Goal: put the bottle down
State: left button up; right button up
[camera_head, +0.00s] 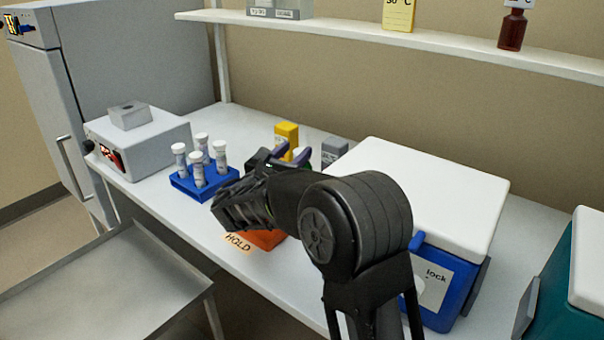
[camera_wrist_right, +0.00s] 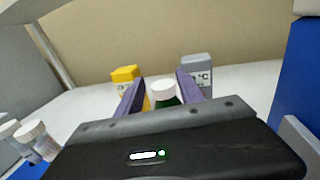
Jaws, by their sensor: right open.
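A green bottle with a white cap (camera_wrist_right: 163,91) shows between the two purple fingers of my right gripper (camera_wrist_right: 160,88) in the right wrist view. The fingers are apart, one on each side of the bottle, with a visible gap around the cap. The bottle's lower part and base are hidden behind the gripper body. In the head view my right gripper (camera_head: 290,153) reaches over the bench, and its arm hides most of the bottle. My left gripper is in neither view.
An orange-red pad (camera_head: 264,239) beside a HOLD label lies under my right arm. A blue rack (camera_head: 180,184) with several white-capped tubes stands left. A yellow block (camera_head: 287,133) and a grey block (camera_head: 334,150) stand behind. A blue cooler with white lid (camera_head: 430,190) stands right.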

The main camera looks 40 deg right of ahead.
notch_tip(320, 180, down, 2)
jog(key=shift+f, duration=0.15)
jog(key=shift+x, duration=1.05)
jog(key=shift+w+d, duration=0.1)
jog(key=shift+d, duration=0.1)
jog(key=x, duration=0.5)
jog(key=shift+c, duration=0.4)
grip_shut()
